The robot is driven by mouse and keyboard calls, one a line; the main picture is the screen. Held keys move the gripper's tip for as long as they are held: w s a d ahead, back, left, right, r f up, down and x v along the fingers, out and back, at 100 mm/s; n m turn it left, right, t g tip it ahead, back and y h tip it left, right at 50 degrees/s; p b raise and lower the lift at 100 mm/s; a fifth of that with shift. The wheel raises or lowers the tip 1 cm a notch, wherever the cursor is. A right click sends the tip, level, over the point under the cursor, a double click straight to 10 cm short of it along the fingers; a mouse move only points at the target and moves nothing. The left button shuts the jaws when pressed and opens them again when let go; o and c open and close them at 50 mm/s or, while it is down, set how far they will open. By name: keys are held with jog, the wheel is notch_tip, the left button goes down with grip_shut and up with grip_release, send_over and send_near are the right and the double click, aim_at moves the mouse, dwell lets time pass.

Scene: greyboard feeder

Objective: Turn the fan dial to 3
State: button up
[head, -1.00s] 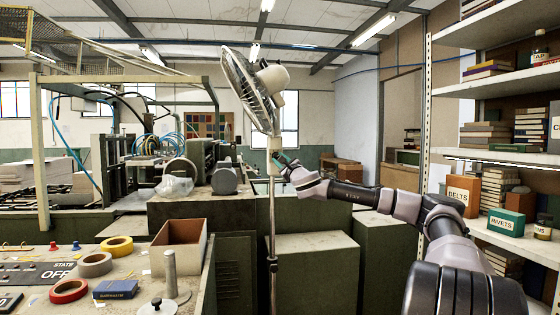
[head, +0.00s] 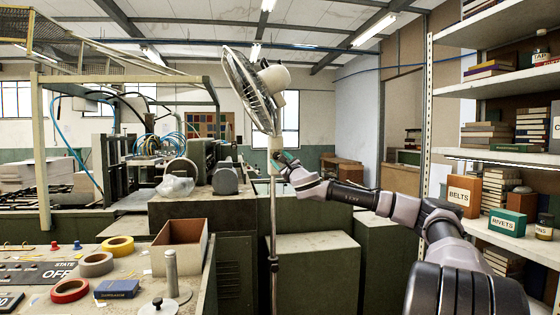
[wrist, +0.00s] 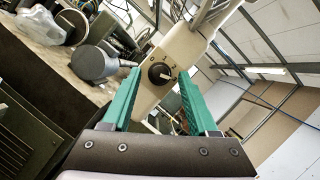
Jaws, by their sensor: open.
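In the wrist view the fan dial (wrist: 159,73) is a round dark knob with a light pointer bar on the cream control box (wrist: 172,47). My gripper (wrist: 158,88) has two green fingers, open, one on each side of the dial. I cannot tell whether they touch it. In the head view my gripper (head: 279,158) is at the control box.
A bench (head: 140,270) at the lower left holds tape rolls, an open box (head: 180,246) and a blue box. Green cabinets (head: 312,265) stand behind the pole. Shelves (head: 500,155) with books and labelled boxes are at the right.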

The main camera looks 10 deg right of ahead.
jog(key=shift+s, duration=0.1)
jog(key=v, duration=1)
jog(key=shift+s, duration=0.3)
jog(key=shift+d+f, duration=0.1)
